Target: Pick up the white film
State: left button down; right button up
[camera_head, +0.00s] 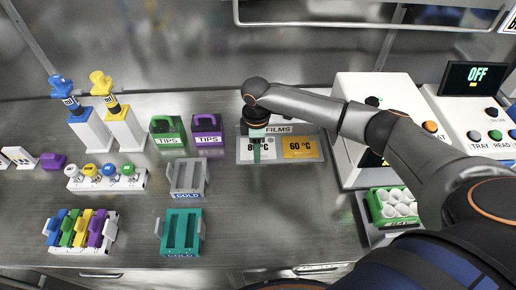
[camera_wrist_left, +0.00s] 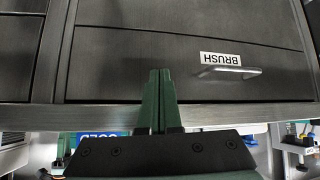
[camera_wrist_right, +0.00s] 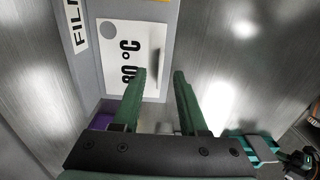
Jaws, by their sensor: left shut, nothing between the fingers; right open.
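The white film (camera_head: 243,156), marked 80 °C, lies in the left half of the grey FILMS holder (camera_head: 280,129). My right gripper (camera_head: 257,158) is over this film and hides part of it. I cannot tell whether a finger touches the film. My left gripper (camera_wrist_left: 160,72) is shut and empty in front of a drawer marked BRUSH (camera_wrist_left: 150,62); it is not seen in the head view.
A yellow 60 °C film (camera_head: 300,147) lies to the right in the same holder. Green (camera_head: 168,131) and purple (camera_head: 207,124) TIPS boxes stand left of it. A white machine (camera_head: 347,92) stands close on the right. The bench in front of the holder is clear.

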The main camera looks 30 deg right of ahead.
jog(key=shift+f, duration=0.35)
jog(key=shift+c, duration=0.2)
grip_shut()
